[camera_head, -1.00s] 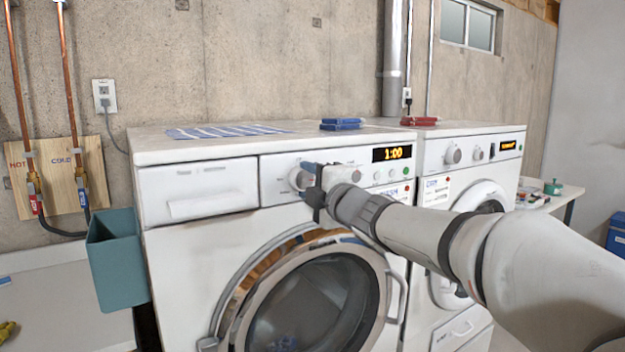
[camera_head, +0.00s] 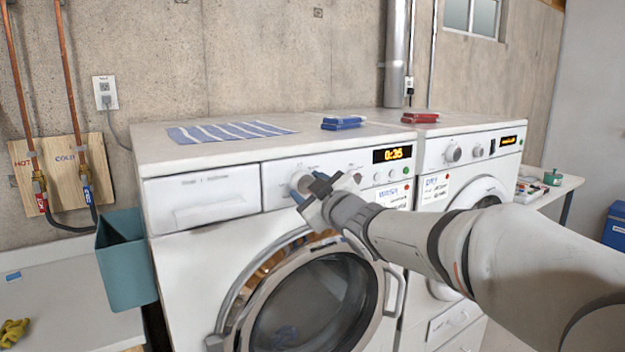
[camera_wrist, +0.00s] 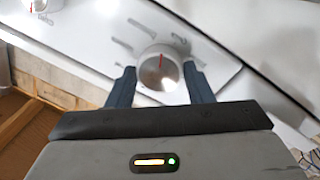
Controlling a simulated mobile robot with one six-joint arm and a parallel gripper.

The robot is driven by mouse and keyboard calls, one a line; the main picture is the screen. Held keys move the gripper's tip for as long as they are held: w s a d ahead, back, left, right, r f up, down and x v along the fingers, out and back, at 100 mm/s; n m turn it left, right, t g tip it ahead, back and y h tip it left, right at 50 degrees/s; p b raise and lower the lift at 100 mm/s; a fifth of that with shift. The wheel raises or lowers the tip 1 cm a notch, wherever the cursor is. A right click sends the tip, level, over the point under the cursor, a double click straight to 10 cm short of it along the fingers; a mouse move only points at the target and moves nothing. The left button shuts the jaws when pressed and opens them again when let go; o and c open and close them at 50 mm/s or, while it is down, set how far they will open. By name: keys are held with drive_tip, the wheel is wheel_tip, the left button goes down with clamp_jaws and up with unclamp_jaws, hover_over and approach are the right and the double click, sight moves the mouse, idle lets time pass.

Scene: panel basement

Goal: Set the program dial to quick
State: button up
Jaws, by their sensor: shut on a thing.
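The program dial (camera_head: 299,181) is a round white knob on the left washer's front panel. In the wrist view the dial (camera_wrist: 158,76) shows a red pointer line, with small grey labels around it that are too blurred to read. My gripper (camera_head: 308,190) is at the dial, tilted, with one dark finger on each side of it; in the wrist view my gripper (camera_wrist: 160,84) is shut on the dial. The washer's display (camera_head: 392,154) reads 0:35 in orange digits. In the head view my fingers partly cover the dial.
A second machine (camera_head: 470,157) with its own knobs stands close on the right. A striped cloth (camera_head: 228,132) and blue (camera_head: 343,123) and red (camera_head: 420,118) items lie on top. A teal bin (camera_head: 127,262) hangs at the left side. The round door (camera_head: 318,305) is below the panel.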

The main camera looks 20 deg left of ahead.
drive_tip(key=m+p, duration=0.2)
drive_tip(key=m, duration=0.1)
drive_tip(key=shift+r+m, duration=0.3)
drive_tip(key=shift+r, duration=0.1)
drive_tip(key=shift+f+m+p, duration=0.1)
drive_tip(key=shift+m+p, duration=0.4)
drive_tip(key=shift+f, duration=0.1)
drive_tip(key=o, duration=1)
drive_tip(key=shift+a+f, duration=0.1)
drive_tip(key=shift+f, duration=0.1)
drive_tip(key=b+v, duration=0.1)
drive_tip(key=v, duration=0.6)
drive_tip(key=shift+s+d+r, duration=0.15)
drive_tip(key=shift+s+d, duration=0.15)
drive_tip(key=shift+d, duration=0.05)
